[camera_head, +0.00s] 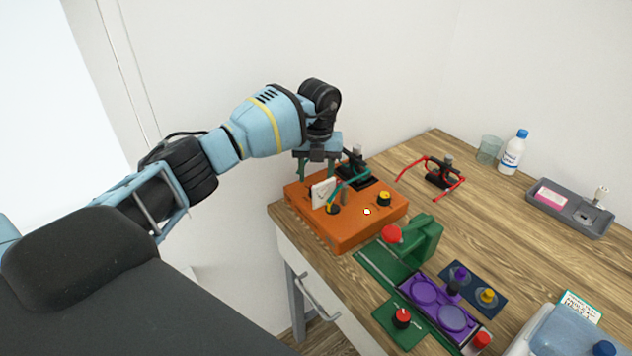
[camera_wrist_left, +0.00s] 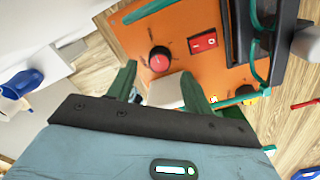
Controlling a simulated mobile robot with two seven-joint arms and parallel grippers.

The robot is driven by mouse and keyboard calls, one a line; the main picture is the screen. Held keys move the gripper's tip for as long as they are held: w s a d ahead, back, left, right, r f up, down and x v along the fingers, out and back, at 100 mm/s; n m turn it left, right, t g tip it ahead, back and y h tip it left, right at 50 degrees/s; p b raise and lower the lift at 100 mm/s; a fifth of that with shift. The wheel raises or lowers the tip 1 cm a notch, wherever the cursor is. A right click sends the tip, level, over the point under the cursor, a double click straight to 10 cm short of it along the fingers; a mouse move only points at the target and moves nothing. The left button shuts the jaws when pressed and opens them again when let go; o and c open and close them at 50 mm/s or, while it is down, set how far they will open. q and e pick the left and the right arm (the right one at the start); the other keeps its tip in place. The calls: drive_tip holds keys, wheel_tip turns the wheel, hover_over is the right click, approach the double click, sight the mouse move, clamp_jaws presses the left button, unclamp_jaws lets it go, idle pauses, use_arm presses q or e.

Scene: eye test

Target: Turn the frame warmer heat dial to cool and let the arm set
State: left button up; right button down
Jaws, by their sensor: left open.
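The frame warmer (camera_head: 343,236) is an orange box at the left end of the wooden table. A round dark dial with a red top (camera_wrist_left: 159,60) and a red rocker switch (camera_wrist_left: 203,42) are on its face in the left wrist view. A yellow knob (camera_head: 384,199) is on its right part in the head view. A teal glasses frame (camera_head: 345,185) lies over the box beside a black stand. A small white plate (camera_head: 322,191) stands on the box. My left gripper (camera_head: 316,170) is open above the box; its fingers (camera_wrist_left: 158,68) flank the red-topped dial, contact unclear.
Red glasses (camera_head: 432,168) are on a black stand behind. A green block with a red knob (camera_head: 391,233) and a purple tray (camera_head: 425,290) stand in front. A bottle (camera_head: 512,153), a glass (camera_head: 488,150) and a grey tray (camera_head: 570,208) are at the back right. Bare wood lies between.

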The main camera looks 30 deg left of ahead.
sight(316, 188)
use_arm(q)
drive_tip(key=shift+r, duration=2.05)
drive_tip(key=shift+f, duration=0.1)
